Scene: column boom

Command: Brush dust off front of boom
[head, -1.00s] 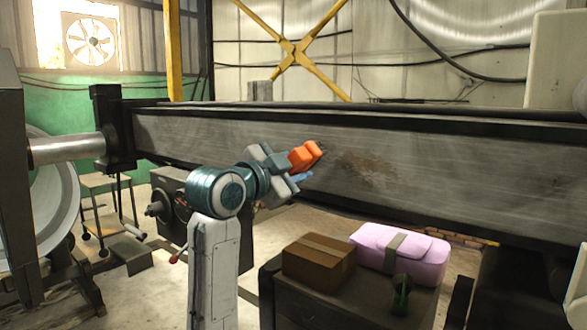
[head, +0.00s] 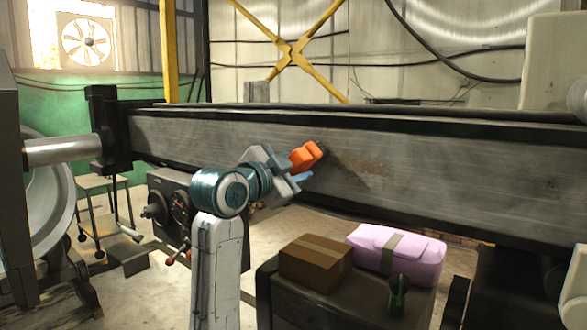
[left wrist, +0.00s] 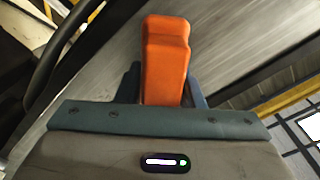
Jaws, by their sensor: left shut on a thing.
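The boom (head: 440,170) is a long grey beam with dark edges running across the head view. A brown dusty patch (head: 372,174) lies on its front face, just right of my left gripper. My left gripper (head: 296,172) is shut on an orange-handled brush (head: 306,156), held up at the boom's front. The brush's dark end points at the boom by the left edge of the patch; I cannot tell whether it touches. In the left wrist view the orange handle (left wrist: 166,62) stands between the fingers, with the grey boom face (left wrist: 225,40) behind. My right gripper is not in view.
Below the boom stands a dark cabinet (head: 340,300) with a brown box (head: 316,262), a pink case (head: 420,262) and a small green object (head: 398,296) on it. A stool (head: 103,200) and machinery (head: 170,205) stand at left. Open floor shows between.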

